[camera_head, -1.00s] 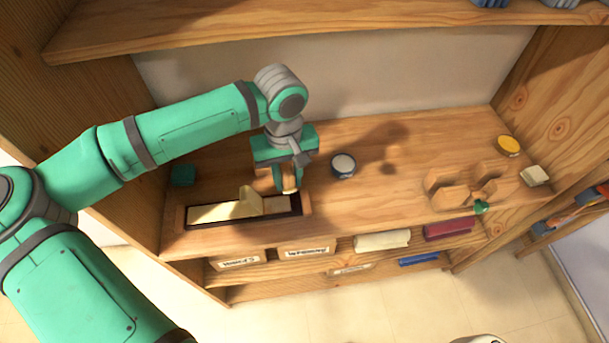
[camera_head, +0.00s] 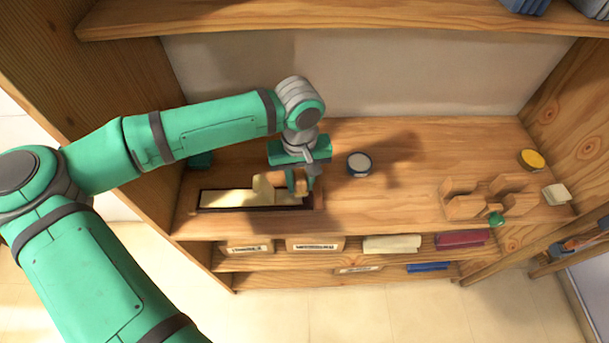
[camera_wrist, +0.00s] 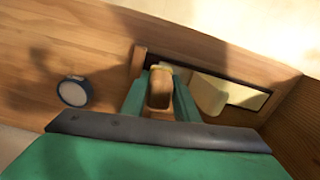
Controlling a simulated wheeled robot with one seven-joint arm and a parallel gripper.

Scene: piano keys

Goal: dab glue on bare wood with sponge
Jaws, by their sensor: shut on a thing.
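My gripper (camera_head: 301,184) is shut on a small tan block (camera_wrist: 160,89), which looks like the sponge. It is over the right end of a dark-framed tray (camera_head: 204,208). The tray holds flat cream pieces (camera_head: 228,198), seemingly the piano keys, and one cream piece (camera_head: 264,186) stands up beside my gripper. In the wrist view that upright piece (camera_wrist: 208,94) is just right of my fingers. Whether the tan block touches the surface below is hidden. I cannot make out which patch is bare wood, nor any glue on it.
A round pot (camera_head: 360,163) with a blue rim and pale top stands right of my gripper. Farther right are a wooden holder (camera_head: 465,207), a yellow-topped tin (camera_head: 532,159) and a pale block (camera_head: 557,194). The shelf between pot and holder is clear. An upper shelf (camera_head: 330,20) overhangs behind.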

